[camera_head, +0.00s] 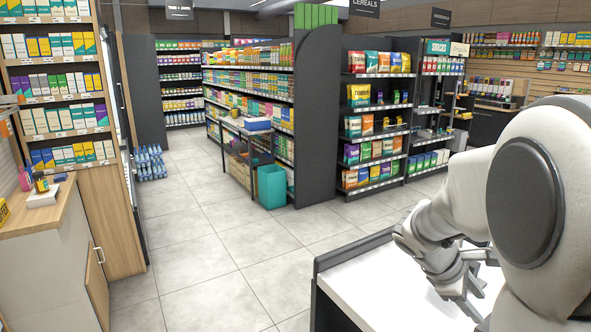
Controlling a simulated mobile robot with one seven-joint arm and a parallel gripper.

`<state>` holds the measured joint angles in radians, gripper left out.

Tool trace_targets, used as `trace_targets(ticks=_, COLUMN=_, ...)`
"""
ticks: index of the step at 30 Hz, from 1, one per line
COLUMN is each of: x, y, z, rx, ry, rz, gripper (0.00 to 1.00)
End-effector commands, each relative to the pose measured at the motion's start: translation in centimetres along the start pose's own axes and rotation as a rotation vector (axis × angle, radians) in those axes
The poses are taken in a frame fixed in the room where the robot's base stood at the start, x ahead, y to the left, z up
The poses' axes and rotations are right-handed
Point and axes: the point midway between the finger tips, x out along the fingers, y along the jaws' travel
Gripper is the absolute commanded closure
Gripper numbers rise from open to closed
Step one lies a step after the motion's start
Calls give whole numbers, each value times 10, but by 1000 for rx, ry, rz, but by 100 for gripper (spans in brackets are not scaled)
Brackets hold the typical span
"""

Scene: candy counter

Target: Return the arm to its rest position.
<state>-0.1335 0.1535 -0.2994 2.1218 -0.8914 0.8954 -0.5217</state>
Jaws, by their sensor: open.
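My arm (470,195) reaches in from the right edge, with its large white joint close to the camera. My gripper (468,290) hangs at the lower right, above the white counter top (372,284). Its fingers are apart and I see nothing held between them. Part of the gripper is hidden by my own arm links. I cannot tell the exact gap between the fingertips and the counter.
The counter has a raised dark edge (352,250). A wooden counter (50,225) with small items stands at left. A teal bin (271,187) stands by the aisle shelf (250,90). A snack shelf (375,120) is behind. The tiled floor between is clear.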

Motion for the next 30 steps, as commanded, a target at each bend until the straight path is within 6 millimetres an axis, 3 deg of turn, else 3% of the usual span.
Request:
trace_targets(ticks=21, x=-142, y=-121, z=5, rx=799, ry=524, rz=-292, gripper=52)
trace_targets(ticks=30, x=-185, y=-164, z=3, rx=1021, ry=683, rz=-424, gripper=52)
